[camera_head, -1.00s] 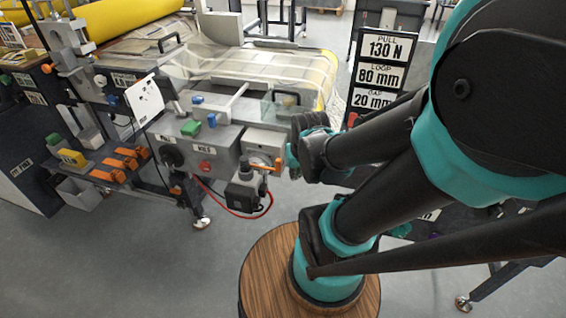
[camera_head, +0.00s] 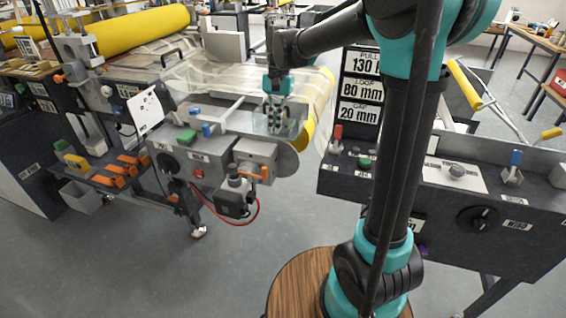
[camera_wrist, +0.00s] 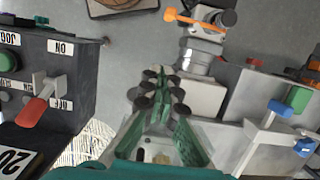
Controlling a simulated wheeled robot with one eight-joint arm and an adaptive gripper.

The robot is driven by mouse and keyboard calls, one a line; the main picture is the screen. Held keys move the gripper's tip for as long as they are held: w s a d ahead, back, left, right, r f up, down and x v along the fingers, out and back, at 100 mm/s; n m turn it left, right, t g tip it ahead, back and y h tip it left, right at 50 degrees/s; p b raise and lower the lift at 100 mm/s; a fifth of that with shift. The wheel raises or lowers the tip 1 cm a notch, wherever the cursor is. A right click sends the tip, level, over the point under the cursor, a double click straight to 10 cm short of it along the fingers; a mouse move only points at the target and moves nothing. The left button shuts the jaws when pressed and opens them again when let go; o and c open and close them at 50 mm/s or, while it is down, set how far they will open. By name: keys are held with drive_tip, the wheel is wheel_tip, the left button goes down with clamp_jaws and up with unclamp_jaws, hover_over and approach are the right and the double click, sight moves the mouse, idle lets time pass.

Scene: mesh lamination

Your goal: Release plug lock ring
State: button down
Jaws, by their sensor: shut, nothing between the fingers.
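In the head view a dark grey unit (camera_head: 231,204) with a red cable hangs at the near end of the grey machine, beside an orange lever (camera_head: 262,173). In the wrist view an orange lever (camera_wrist: 188,19) and a silver ringed cylinder (camera_wrist: 203,52) show beyond the fingertips. I cannot tell which part is the plug lock ring. My gripper (camera_head: 275,122) points down over the machine's end, beside the clear sheet, apart from the orange lever. In the wrist view my gripper (camera_wrist: 158,76) has its green fingers together and empty.
A control console (camera_head: 440,195) with switches and a knob stands to the right; its red toggle (camera_wrist: 37,109) shows in the wrist view. Green and blue clamps (camera_head: 188,137) sit on the machine top. Open floor lies in front.

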drive_tip(key=shift+w+r, duration=0.1)
drive_tip(key=shift+r, duration=0.15)
drive_tip(key=s+a+f, duration=0.2)
drive_tip(key=s+f, duration=0.4)
drive_tip(key=f, duration=0.3)
drive_tip(key=shift+a+f, duration=0.15)
drive_tip(key=shift+f, duration=0.2)
drive_tip(key=shift+s+m, duration=0.15)
drive_tip(key=shift+m, duration=0.15)
